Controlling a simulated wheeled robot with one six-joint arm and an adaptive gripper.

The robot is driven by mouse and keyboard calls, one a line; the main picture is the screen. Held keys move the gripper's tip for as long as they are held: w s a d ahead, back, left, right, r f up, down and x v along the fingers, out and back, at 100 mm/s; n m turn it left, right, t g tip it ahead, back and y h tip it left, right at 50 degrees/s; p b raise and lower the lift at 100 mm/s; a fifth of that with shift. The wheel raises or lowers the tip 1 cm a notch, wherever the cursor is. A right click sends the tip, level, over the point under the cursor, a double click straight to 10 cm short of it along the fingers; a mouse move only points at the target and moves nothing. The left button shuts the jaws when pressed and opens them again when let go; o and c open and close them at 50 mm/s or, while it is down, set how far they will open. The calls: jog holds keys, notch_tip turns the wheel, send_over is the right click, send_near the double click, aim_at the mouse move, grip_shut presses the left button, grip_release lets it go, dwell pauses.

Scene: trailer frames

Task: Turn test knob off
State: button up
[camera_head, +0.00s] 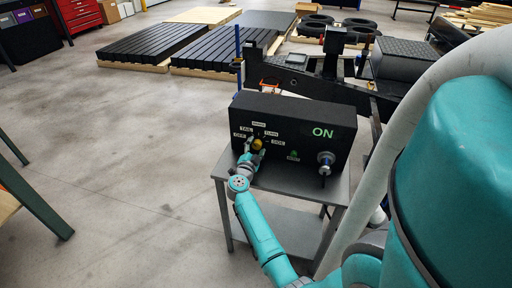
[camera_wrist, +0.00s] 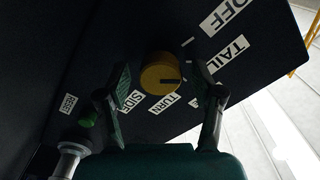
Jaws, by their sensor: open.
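In the wrist view the knob (camera_wrist: 160,70) has a dark pointer line aimed to the right, away from the OFF label (camera_wrist: 228,16). The exact setting is unclear. My gripper (camera_wrist: 158,82) is open, with one finger on each side of the knob and visible gaps. In the head view my gripper (camera_head: 251,156) partly covers the knob's surroundings.
A green light (camera_head: 293,154) and a silver connector (camera_head: 325,160) sit on the box's right side. The grey stand (camera_head: 300,190) has a lower shelf. A black trailer frame (camera_head: 300,78) lies behind. Open concrete floor is at left.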

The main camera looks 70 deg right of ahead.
jog(key=a, duration=0.7)
jog(key=s+a, duration=0.1)
jog(key=a, duration=0.3)
jog(key=shift+a, duration=0.25)
